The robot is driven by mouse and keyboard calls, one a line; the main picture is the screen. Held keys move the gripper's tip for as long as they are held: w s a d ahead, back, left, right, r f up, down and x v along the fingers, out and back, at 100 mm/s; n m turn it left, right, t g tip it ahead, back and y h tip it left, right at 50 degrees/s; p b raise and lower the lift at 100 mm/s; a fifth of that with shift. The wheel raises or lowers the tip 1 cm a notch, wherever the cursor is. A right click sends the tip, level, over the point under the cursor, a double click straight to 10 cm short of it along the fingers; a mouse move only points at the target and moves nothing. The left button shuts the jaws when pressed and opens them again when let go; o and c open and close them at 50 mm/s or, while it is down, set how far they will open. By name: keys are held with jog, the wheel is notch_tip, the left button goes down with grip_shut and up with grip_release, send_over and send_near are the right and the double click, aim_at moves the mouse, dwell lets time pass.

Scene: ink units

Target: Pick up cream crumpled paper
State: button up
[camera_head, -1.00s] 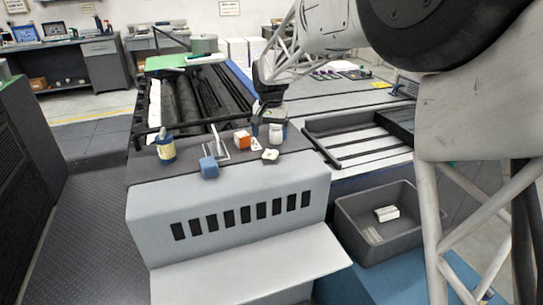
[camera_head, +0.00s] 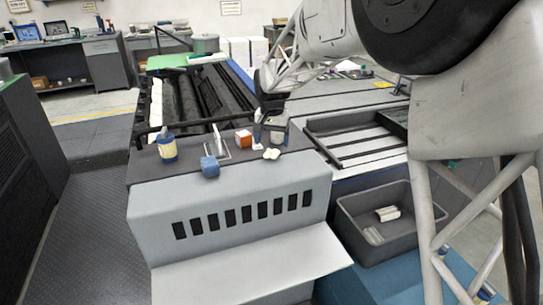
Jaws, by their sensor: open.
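The cream crumpled paper (camera_head: 271,154) is a small pale lump on the dark top of the grey machine, near its front right corner. My gripper (camera_head: 268,138) is open and points down just behind the paper, almost over it in the picture. I cannot tell whether the fingertips touch the paper. No object shows clearly between the fingers. A whitish jar behind the paper is now largely hidden by the gripper.
A blue block (camera_head: 209,166) and a cream-labelled bottle (camera_head: 167,148) stand further left. A dark grey bin (camera_head: 345,217) with small white items sits lower right.

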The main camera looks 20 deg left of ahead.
aim_at(272, 151)
jog(key=shift+f, duration=0.1)
jog(key=shift+s+f, duration=0.2)
jog(key=shift+f, duration=2.3)
jog(key=shift+c, duration=0.3)
jog(key=c, duration=1)
